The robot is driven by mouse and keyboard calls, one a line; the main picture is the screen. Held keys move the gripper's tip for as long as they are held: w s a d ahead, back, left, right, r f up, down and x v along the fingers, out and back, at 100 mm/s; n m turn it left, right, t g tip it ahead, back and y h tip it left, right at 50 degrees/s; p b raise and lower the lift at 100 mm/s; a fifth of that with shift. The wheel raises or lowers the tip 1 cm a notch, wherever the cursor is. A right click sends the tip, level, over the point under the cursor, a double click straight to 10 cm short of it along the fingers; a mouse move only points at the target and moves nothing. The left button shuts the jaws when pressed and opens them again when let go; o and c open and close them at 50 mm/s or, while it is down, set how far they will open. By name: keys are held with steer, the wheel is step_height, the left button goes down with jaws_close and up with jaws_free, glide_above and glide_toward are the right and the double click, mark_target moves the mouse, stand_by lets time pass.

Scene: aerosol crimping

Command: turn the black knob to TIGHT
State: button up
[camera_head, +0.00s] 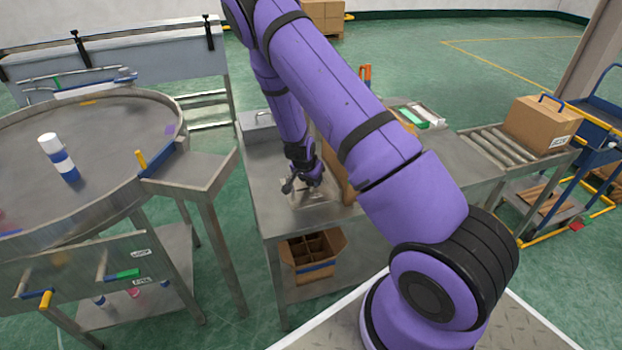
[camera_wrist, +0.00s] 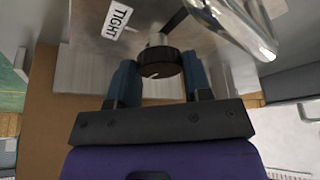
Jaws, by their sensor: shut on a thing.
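The black knob (camera_wrist: 160,62) sits between the two blue fingers of my gripper (camera_wrist: 160,78) in the wrist view. The fingers are shut on its sides. A small white mark shows on the knob's near face. A white label reading TIGHT (camera_wrist: 117,18) is on the metal plate (camera_wrist: 88,35), up and left of the knob and apart from it. In the head view my gripper (camera_head: 303,182) is down at the steel bench (camera_head: 262,178). The knob is too small or hidden to make out there.
A shiny metal cylinder (camera_wrist: 238,22) lies close above and right of the knob. A round steel table (camera_head: 95,130) with a white-and-blue can (camera_head: 58,157) stands left. A divided carton (camera_head: 312,256) sits under the bench. A roller conveyor (camera_head: 492,150) with a closed box (camera_head: 540,125) is at right.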

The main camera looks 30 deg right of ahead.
steer(key=m+g, duration=0.1)
steer(key=m, duration=0.3)
steer(key=shift+w+a+h, duration=0.1)
steer(key=shift+w+h, duration=0.05)
steer(key=shift+h, duration=0.25)
steer(key=m+g, duration=0.2)
steer(key=m, duration=0.2)
steer(key=shift+w+m, duration=0.15)
steer(key=shift+m, duration=0.15)
steer(key=m+g, duration=0.1)
steer(key=m, duration=0.1)
steer(key=m+y, duration=0.1)
steer(key=m, duration=0.1)
steer(key=shift+w+g, duration=0.15)
steer(key=shift+g, duration=0.25)
steer(key=shift+d+m+g+y, duration=0.2)
steer(key=shift+m+g+y, duration=0.25)
steer(key=shift+m, duration=1.65)
steer(key=o, duration=0.9)
